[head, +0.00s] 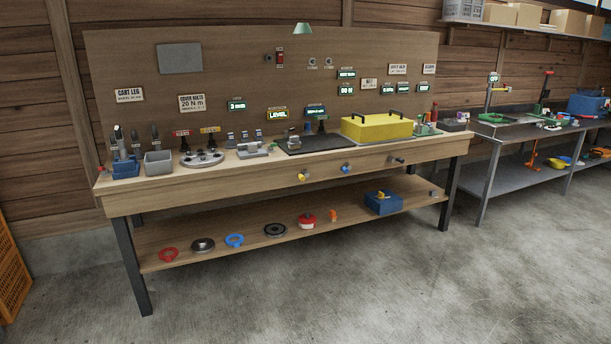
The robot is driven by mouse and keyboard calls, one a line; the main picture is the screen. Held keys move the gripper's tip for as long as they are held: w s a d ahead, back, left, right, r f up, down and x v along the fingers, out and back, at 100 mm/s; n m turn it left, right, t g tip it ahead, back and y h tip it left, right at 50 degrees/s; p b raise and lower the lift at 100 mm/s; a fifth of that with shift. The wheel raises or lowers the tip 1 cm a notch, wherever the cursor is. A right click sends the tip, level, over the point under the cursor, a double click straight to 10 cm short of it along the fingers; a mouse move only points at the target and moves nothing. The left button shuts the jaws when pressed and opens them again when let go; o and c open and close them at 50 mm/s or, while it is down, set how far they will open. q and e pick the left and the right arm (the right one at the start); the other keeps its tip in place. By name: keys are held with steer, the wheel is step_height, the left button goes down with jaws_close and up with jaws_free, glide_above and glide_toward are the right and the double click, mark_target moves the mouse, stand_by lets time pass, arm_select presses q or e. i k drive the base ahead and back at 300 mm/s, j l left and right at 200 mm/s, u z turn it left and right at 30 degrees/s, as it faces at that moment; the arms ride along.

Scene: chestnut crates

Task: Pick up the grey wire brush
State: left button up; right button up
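I cannot make out the grey wire brush for certain; at this distance the small grey items on the wooden workbench (225,184) are too small to tell apart. Several small grey pieces (240,138) stand toward the back of the bench top, left of its middle. A grey open bin (158,164) and a blue holder with upright tools (125,168) are at the bench's left end. Neither of my grippers is in view.
A yellow box (377,128) sits on the bench's right part. The lower shelf (255,222) holds rings, discs and a blue box (383,204). A second, metal bench (500,160) stands at right, an orange crate (12,275) at left. The concrete floor (370,285) in front is clear.

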mark_target(295, 143)
steer(key=i, duration=1.55)
steer(key=i+j+z, duration=0.1)
steer(key=i, duration=1.4)
steer(key=i+j+z, duration=0.25)
steer(key=i, duration=0.4)
steer(key=i+l, duration=0.05)
steer(key=l, duration=0.05)
